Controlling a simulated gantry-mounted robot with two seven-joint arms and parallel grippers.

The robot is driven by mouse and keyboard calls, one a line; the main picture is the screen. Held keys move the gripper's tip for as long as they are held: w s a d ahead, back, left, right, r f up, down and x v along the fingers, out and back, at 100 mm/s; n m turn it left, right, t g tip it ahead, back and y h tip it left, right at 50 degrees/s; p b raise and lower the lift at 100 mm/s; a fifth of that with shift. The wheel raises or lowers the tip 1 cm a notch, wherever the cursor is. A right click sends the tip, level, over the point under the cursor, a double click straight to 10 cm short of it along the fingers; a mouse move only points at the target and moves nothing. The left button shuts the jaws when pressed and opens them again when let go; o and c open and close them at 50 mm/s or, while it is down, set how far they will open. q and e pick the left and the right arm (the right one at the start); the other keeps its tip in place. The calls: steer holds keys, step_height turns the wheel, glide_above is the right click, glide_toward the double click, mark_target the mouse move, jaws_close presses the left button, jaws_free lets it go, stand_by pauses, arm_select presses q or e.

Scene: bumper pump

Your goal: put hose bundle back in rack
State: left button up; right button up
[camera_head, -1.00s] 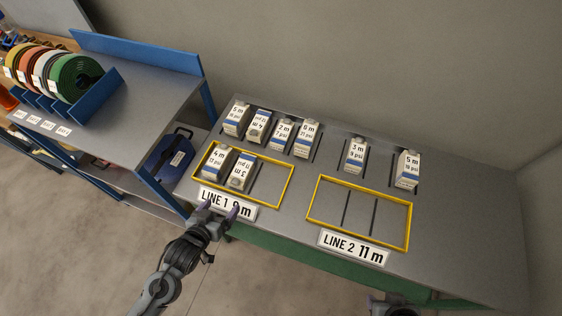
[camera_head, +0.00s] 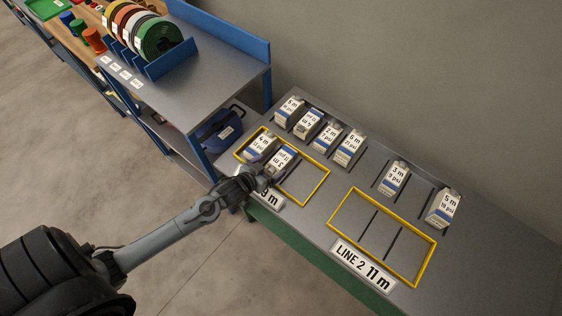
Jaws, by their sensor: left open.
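My left gripper (camera_head: 268,172) is open, at the front of the second bundle (camera_head: 283,158) in the yellow LINE 1 frame (camera_head: 316,191). This white, blue-banded bundle reads upside down, seemingly 3 m. The fingers are close around or beside its near end; I cannot tell if they touch it. A 4 m bundle (camera_head: 260,144) stands to its left in the same frame. The rack is the back row of slots, with several bundles standing in it, including a 6 m one (camera_head: 349,147), a 3 m one (camera_head: 393,178) and a 5 m one (camera_head: 443,208). My right gripper is out of view.
The right compartment of LINE 1 is empty, as is the yellow LINE 2 frame (camera_head: 340,205). Rack slots between the 6 m and 3 m bundles look free. A blue-edged bench (camera_head: 200,75) with coiled hoses (camera_head: 160,38) stands at the left. A wall rises behind.

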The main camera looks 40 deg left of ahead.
mark_target(281, 159)
arm_select(q)
steer(key=shift+r+x, duration=0.1)
steer(key=shift+x, duration=1.1)
steer(key=shift+r+x, duration=0.15)
steer(key=shift+x, duration=1)
steer(key=shift+w+d, duration=0.1)
steer(key=shift+w, duration=0.05)
steer(key=c, duration=1.4)
steer(key=shift+c, duration=0.2)
steer(key=shift+r, duration=0.1)
